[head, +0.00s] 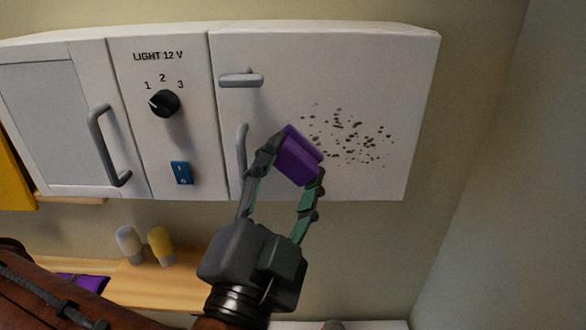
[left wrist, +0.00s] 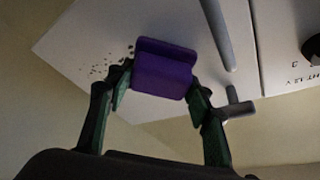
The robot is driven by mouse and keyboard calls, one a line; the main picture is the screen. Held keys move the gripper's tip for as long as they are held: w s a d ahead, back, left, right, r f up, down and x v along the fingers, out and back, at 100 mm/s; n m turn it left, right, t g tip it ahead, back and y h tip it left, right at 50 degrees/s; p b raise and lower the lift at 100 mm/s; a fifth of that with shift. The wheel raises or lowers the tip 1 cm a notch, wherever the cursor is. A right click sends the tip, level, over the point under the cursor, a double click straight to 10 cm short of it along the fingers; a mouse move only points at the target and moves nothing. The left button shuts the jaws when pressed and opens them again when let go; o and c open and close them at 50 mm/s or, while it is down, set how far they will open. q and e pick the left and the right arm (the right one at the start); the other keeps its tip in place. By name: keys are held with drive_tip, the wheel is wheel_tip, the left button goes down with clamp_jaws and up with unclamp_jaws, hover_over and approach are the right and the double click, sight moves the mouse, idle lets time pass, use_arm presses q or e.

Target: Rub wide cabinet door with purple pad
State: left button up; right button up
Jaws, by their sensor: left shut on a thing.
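The wide cabinet door (head: 320,70) is white and carries a patch of dark specks (head: 350,137) on its lower right part. My left gripper (head: 292,170) is shut on the purple pad (head: 299,156) and holds it in front of the door, just left of the specks. The left wrist view also shows the pad (left wrist: 164,68) between the fingers, with specks (left wrist: 112,62) beside it on the door (left wrist: 85,40). Whether the pad touches the door I cannot tell. My right gripper is not in view.
The door has a grey latch (head: 241,79) and a vertical handle (head: 242,150) near the gripper. Left of it are a knob (head: 164,103), a blue switch (head: 181,172) and a narrower door (head: 55,120). Below, a wooden shelf (head: 150,285) holds two bulb-like items (head: 161,246).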

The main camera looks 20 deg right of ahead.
use_arm(q)
drive_tip(key=shift+w+d, duration=0.2)
drive_tip(key=shift+w, duration=0.45)
drive_tip(key=shift+b, duration=0.3)
